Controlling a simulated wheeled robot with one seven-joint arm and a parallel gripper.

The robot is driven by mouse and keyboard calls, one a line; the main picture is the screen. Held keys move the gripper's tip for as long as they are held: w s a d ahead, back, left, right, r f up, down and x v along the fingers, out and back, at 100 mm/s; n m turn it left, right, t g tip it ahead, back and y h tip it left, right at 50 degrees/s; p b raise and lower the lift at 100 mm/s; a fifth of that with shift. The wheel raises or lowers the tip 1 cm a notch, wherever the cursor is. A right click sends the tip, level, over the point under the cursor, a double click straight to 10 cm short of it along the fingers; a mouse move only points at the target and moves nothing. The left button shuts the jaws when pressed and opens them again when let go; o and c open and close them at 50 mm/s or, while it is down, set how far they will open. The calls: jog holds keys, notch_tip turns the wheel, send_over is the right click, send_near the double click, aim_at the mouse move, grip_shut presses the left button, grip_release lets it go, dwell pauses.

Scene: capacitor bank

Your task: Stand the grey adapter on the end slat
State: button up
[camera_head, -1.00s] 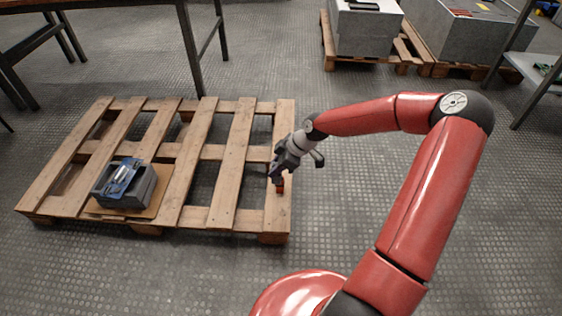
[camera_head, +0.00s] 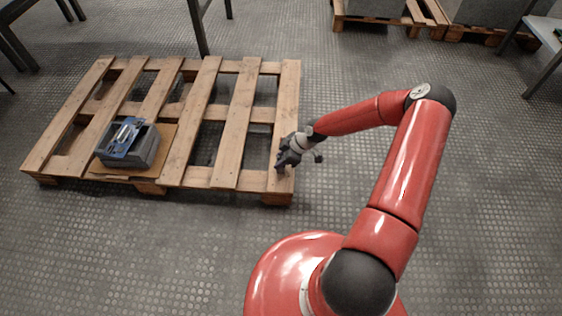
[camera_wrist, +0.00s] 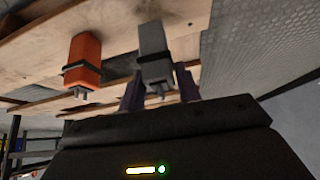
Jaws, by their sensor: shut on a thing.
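The grey adapter (camera_wrist: 154,55) is in the wrist view, a grey block with a dark band and prongs at the near end. My gripper (camera_wrist: 159,90) is shut on it there. The adapter's far end is at or very close to the wood of the end slat (camera_head: 288,100); I cannot tell if it touches. In the head view my gripper (camera_head: 282,163) is low over the near end of that slat, the pallet's rightmost. The adapter is hard to make out there. An orange adapter (camera_wrist: 83,58) with a black band stands on the wood beside the grey one, apart from it.
The wooden pallet (camera_head: 232,130) has open gaps between its slats. A grey bin (camera_head: 143,152) with a blue object (camera_head: 124,138) stands on a brown board at its left. Table legs stand behind. Another pallet (camera_head: 415,22) with grey blocks is at the back right.

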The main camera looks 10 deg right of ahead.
jog(key=shift+f, duration=0.8)
jog(key=shift+f, duration=0.1)
jog(key=o, duration=1)
